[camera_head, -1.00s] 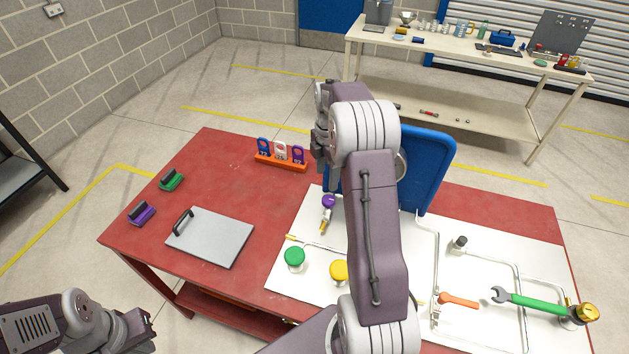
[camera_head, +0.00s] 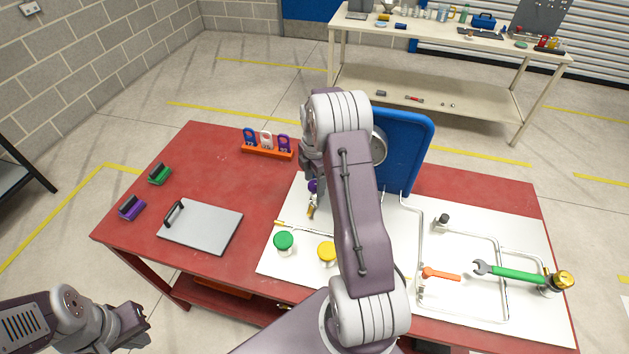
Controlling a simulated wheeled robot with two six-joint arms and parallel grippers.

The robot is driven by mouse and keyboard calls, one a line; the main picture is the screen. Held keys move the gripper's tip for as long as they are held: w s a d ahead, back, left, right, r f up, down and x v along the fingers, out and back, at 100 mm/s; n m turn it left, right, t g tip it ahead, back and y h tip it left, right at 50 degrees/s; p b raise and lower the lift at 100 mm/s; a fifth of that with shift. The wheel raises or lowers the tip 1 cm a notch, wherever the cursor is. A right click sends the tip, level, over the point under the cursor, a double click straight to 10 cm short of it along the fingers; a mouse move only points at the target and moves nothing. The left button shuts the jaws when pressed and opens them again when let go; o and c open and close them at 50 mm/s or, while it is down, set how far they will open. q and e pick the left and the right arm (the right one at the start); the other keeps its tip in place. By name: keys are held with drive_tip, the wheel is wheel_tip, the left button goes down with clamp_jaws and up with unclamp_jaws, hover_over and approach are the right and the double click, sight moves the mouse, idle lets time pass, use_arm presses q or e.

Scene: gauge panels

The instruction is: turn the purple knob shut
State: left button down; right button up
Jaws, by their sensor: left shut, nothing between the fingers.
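The purple knob (camera_head: 312,186) sits on the white panel (camera_head: 262,262) near its back left edge, with a brass fitting (camera_head: 310,211) just in front of it. It is partly hidden by my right gripper (camera_head: 309,172), which points down right above it. Whether the fingers touch the knob cannot be told, and their opening is hidden behind the wrist and arm. My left gripper (camera_head: 142,322) is shut and empty at the lower left, in front of the table and far from the knob.
Green (camera_head: 284,241) and yellow (camera_head: 327,252) knobs stand nearer on the panel. An orange lever (camera_head: 441,274) and a green wrench (camera_head: 515,274) are on the right. A blue board (camera_head: 406,150) with a gauge stands behind my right arm. A grey plate (camera_head: 202,229) lies left on the red table (camera_head: 225,180).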

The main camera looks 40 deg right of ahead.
drive_tip(key=c, duration=0.5)
clamp_jaws()
